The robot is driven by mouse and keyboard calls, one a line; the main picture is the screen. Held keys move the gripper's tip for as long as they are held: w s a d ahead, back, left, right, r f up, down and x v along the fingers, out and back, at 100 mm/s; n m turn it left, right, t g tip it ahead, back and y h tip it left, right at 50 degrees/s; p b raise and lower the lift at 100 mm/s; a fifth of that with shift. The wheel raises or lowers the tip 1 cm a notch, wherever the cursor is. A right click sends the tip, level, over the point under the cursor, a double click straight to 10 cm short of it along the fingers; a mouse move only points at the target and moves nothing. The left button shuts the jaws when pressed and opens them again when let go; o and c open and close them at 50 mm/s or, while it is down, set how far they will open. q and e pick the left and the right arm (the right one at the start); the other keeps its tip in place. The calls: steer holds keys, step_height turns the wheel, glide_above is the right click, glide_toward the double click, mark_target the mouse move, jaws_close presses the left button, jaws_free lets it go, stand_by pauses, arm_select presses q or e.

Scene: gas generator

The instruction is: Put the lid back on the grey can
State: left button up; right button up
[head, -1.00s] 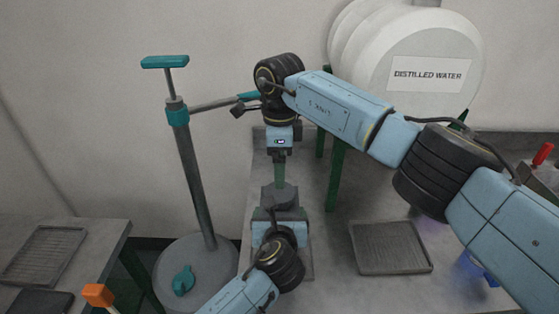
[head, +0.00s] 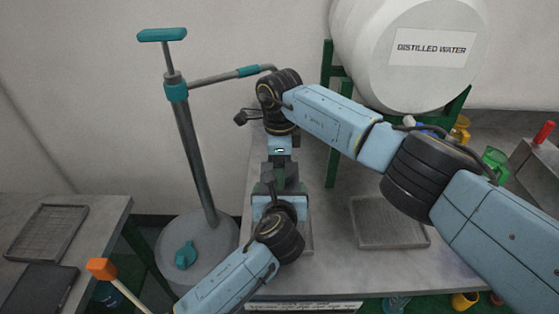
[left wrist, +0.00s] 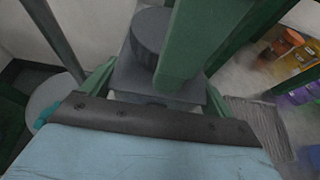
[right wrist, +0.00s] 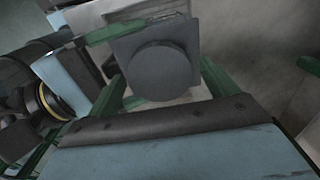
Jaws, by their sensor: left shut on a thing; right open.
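The grey can shows in the left wrist view as a square block (left wrist: 140,82), with its round dark grey lid (left wrist: 150,32) on top. The right wrist view looks down on the lid (right wrist: 160,72) over the can's square top (right wrist: 188,40); I see no clear gap between them. My left gripper (head: 281,193) is shut on the can's body. My right gripper (head: 280,172) is above the can, its open fingers on either side of the lid (right wrist: 160,85). In the head view my grippers hide most of the can and lid.
A stand pump (head: 195,150) with a teal handle is left of the can. A green-framed white distilled water tank (head: 400,70) stands behind right. A grey tray (head: 390,222) lies on the bench to the right. Another tray (head: 45,235) lies on the left table.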

steer(key=c, duration=1.1)
steer(key=m, duration=0.5)
steer(key=o, duration=1.1)
steer(key=shift+r, duration=2.3)
step_height(320, 180, up, 4)
steer(key=m, duration=0.4)
steer(key=shift+f, duration=0.25)
